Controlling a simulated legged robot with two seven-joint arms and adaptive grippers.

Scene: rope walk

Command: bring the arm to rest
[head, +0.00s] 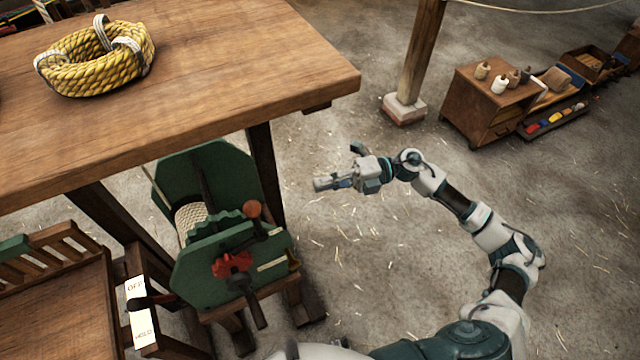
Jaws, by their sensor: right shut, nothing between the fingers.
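My right arm reaches up from the lower right in the head view. Its gripper (334,182) is shut and empty, pointing left. My left gripper is not in view.
A wooden table (230,75) at upper left carries a coil of yellow rope (85,72). Below it stands a green winch (215,262) with a lever. A wooden post (420,50) and a small cabinet (475,95) stand at the back right. The floor (400,260) around my arm is clear.

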